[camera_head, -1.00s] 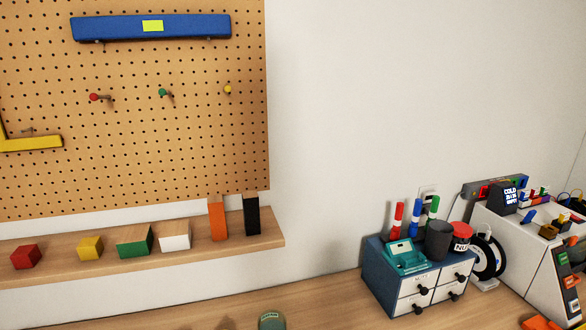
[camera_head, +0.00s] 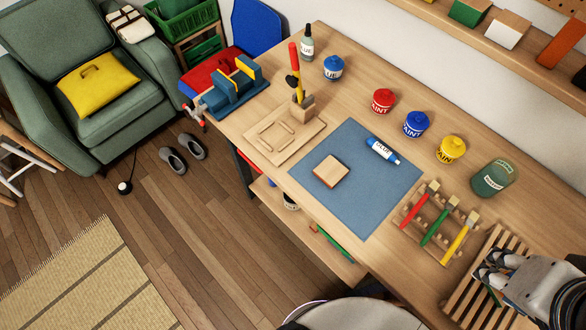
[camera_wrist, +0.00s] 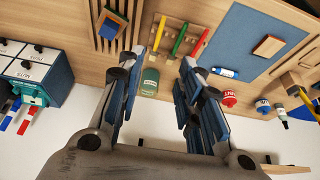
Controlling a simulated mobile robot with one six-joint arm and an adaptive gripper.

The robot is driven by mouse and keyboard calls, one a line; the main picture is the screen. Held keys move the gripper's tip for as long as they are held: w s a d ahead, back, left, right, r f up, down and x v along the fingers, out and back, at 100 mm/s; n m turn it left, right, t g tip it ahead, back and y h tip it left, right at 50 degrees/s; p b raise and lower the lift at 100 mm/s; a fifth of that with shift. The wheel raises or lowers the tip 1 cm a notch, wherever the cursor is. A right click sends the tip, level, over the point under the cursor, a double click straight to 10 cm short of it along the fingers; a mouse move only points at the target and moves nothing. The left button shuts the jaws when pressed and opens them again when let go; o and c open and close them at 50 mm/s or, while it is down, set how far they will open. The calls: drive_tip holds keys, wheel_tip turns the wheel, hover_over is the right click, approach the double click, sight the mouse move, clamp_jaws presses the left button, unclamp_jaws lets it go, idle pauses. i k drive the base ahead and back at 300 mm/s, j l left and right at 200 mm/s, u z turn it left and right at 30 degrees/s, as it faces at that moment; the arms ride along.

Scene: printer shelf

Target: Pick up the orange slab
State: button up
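An orange slab (camera_head: 562,42) stands upright on the wall shelf at the upper right of the head view. A flat block with a light wood top and a reddish-orange edge (camera_head: 331,171) lies on the blue mat; it also shows in the wrist view (camera_wrist: 268,46). I cannot tell for sure which is the task's slab. My gripper (camera_head: 486,278) is at the lower right of the head view, over the slatted rack. In the wrist view my gripper (camera_wrist: 152,70) has its fingers wide apart, with nothing between them.
The blue mat (camera_head: 355,205) also holds a blue glue tube (camera_head: 382,150). Paint jars (camera_head: 415,124) stand behind it. A brush rack (camera_head: 437,220) and a slatted rack (camera_head: 470,290) lie between the mat and my gripper. A blue clamp (camera_head: 233,85) stands at the far end.

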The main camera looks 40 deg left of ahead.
sight(331, 171)
drive_tip(key=u, duration=1.45)
drive_tip(key=i+j+z, duration=0.15)
drive_tip(key=j+z, duration=0.15)
drive_tip(key=i+j+z, duration=0.1)
drive_tip(key=j+z, duration=0.5)
drive_tip(key=j, duration=0.15)
